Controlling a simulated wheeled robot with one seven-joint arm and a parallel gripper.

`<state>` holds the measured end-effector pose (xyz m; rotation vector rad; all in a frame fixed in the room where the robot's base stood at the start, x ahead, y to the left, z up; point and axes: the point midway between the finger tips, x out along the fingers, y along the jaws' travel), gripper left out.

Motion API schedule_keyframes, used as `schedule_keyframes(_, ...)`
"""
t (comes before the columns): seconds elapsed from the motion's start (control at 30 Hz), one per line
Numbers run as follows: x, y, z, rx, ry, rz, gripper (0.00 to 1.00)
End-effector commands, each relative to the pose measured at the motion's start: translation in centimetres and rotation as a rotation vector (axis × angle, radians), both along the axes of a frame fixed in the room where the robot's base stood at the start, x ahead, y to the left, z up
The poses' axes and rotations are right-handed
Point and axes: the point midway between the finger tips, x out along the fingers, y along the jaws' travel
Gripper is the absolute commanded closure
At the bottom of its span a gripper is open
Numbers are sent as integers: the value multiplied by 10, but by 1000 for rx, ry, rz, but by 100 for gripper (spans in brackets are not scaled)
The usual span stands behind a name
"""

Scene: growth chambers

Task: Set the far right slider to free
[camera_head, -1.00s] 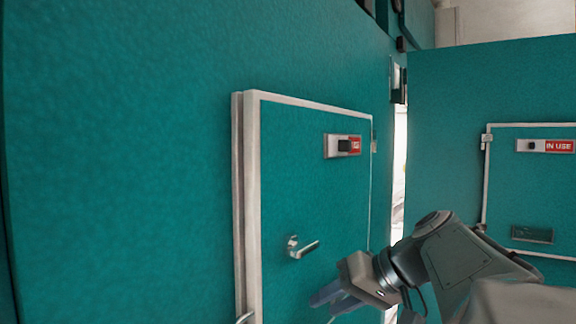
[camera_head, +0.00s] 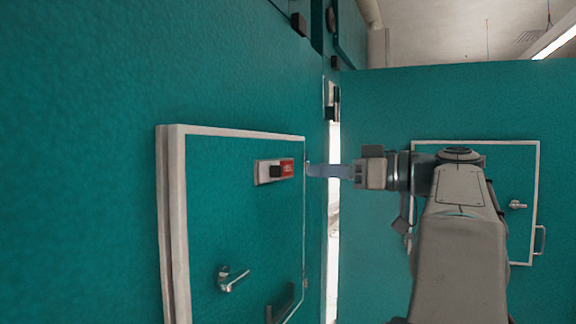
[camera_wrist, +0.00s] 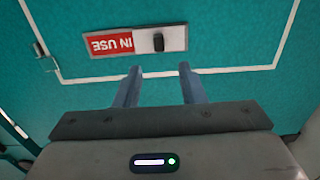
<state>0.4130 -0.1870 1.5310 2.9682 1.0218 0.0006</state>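A slider plate (camera_head: 262,172) with a black knob (camera_head: 275,171) and a red label sits near the top right corner of the left teal door. In the wrist view the plate (camera_wrist: 177,38) appears upside down, its red label (camera_wrist: 110,44) reads IN USE, and the knob (camera_wrist: 158,41) stands beside the label. My gripper (camera_head: 310,169) points left toward this plate. In the wrist view my gripper (camera_wrist: 160,68) is open and empty, its two fingers apart and short of the plate, with the knob roughly in line with the gap. The right door's slider is hidden behind my arm.
A second teal door (camera_head: 522,178) with a lever (camera_head: 517,204) is on the right wall, partly behind my arm. A bright narrow gap (camera_head: 334,235) separates the walls.

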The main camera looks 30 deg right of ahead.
Motion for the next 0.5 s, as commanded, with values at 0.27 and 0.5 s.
schedule_keyframes(0.27, 43, 34, 2, 1, 2, 2, 64)
schedule_keyframes(0.5, 60, 47, 1, 2, 1, 1, 64)
